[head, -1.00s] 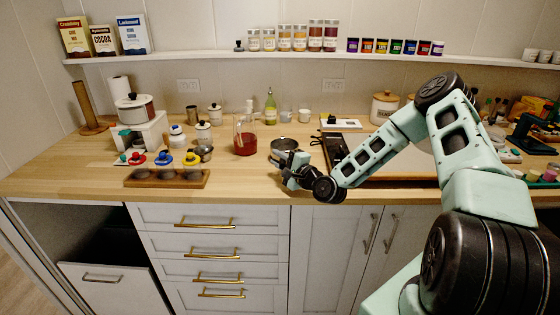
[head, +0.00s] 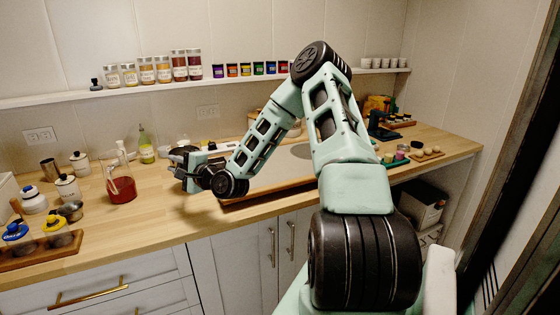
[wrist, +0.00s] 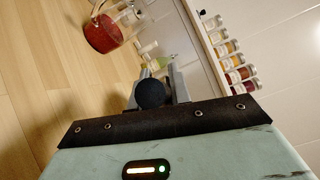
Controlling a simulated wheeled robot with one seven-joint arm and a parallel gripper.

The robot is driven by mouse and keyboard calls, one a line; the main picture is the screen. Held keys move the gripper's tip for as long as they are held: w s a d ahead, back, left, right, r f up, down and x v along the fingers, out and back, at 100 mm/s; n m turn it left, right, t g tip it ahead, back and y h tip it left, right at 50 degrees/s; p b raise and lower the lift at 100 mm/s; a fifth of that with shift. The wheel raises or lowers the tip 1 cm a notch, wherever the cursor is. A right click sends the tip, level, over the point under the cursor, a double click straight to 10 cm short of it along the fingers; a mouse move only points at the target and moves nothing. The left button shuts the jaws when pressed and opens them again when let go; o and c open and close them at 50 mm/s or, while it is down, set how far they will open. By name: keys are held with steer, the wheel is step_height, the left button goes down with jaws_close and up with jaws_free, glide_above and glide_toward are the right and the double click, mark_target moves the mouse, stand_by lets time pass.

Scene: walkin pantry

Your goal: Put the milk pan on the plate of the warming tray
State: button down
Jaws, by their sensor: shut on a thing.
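My gripper (head: 184,160) is over the counter at the front left of the warming tray. In the wrist view the fingers (wrist: 160,82) are closed around a dark rounded end (wrist: 150,94), which looks like the milk pan's handle. The pan's body is mostly hidden behind my gripper in the head view, so I cannot tell its tilt or exact height. The warming tray (head: 262,196) is a broad flat slab with a brown front edge, partly hidden by my arm. A round grey plate (head: 301,152) shows on it, right of my forearm.
A glass jug of red liquid (head: 121,188) stands left of my gripper. Behind it is a green bottle (head: 146,146). Canisters and a rack of colored-topped items (head: 40,245) fill the left counter. Small items stand at the tray's right. A jar shelf (head: 150,87) runs behind.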

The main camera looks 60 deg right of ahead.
steer(key=s+d+r+m+g+h+p, duration=0.1)
steer(key=s+d+r+m+h, duration=0.15)
steer(key=s+d, duration=0.4)
steer(key=s+d+r+m+g+h, duration=0.1)
steer(key=s+d+m+h, duration=0.2)
steer(key=d, duration=0.6)
steer(key=s+d+r+m+g+h+p, duration=0.1)
steer(key=s+d+r+m+h, duration=0.1)
steer(key=s+d+h, duration=0.45)
steer(key=shift+n+y, duration=0.25)
steer(key=shift+y, duration=0.55)
steer(key=f, duration=0.3)
steer(key=w+d+f+p, duration=0.1)
steer(key=f, duration=0.2)
steer(key=w+f, duration=0.1)
steer(key=f, duration=0.2)
steer(key=shift+d+f+p, duration=0.15)
steer(key=shift+f+p, duration=0.2)
steer(key=shift+p, duration=0.05)
steer(key=c, duration=1.3)
jaws_free()
steer(key=shift+f, duration=0.15)
